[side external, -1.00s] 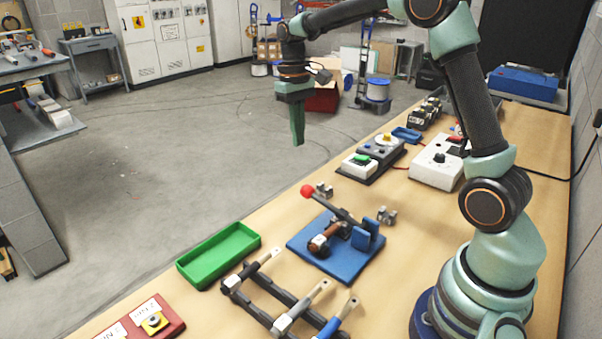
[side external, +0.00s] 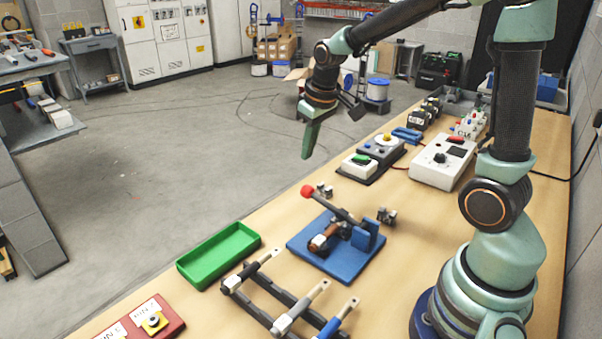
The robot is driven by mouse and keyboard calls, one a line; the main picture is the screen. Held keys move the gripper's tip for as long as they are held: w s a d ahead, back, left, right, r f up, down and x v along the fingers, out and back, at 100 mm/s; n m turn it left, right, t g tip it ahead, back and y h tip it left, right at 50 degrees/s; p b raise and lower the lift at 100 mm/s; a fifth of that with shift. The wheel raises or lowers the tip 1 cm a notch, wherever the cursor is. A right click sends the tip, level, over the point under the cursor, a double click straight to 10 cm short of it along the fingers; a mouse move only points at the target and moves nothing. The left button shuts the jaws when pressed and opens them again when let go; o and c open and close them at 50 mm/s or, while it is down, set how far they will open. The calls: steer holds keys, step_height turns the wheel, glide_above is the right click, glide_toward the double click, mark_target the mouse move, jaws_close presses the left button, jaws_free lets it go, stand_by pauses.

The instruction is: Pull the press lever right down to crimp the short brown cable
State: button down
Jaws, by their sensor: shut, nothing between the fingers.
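The blue press (side external: 310,258) stands on the bench in front of my arm. Its dark lever (side external: 332,208) slants up to the left and ends in a red knob (side external: 307,191). The short brown cable (side external: 326,237) lies in the press under the lever, with a pale end at its lower left. My gripper (side external: 307,157) is shut and empty. It hangs in the air and appears above the red knob in the picture, apart from it. How far it is from the knob in depth I cannot tell.
A green tray (side external: 220,256) lies left of the press. A rack (side external: 283,300) with several tools stands in front. Small metal pieces (side external: 386,217) sit right of the lever. Behind are a control box with a green button (side external: 361,160) and a white box (side external: 441,164).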

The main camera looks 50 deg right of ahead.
mark_target(307, 187)
steer(key=x, duration=0.2)
steer(key=s+x, duration=0.1)
steer(key=x, duration=0.5)
steer(key=shift+s+d+f, duration=0.15)
steer(key=shift+d+f, duration=0.05)
steer(key=shift+d, duration=0.05)
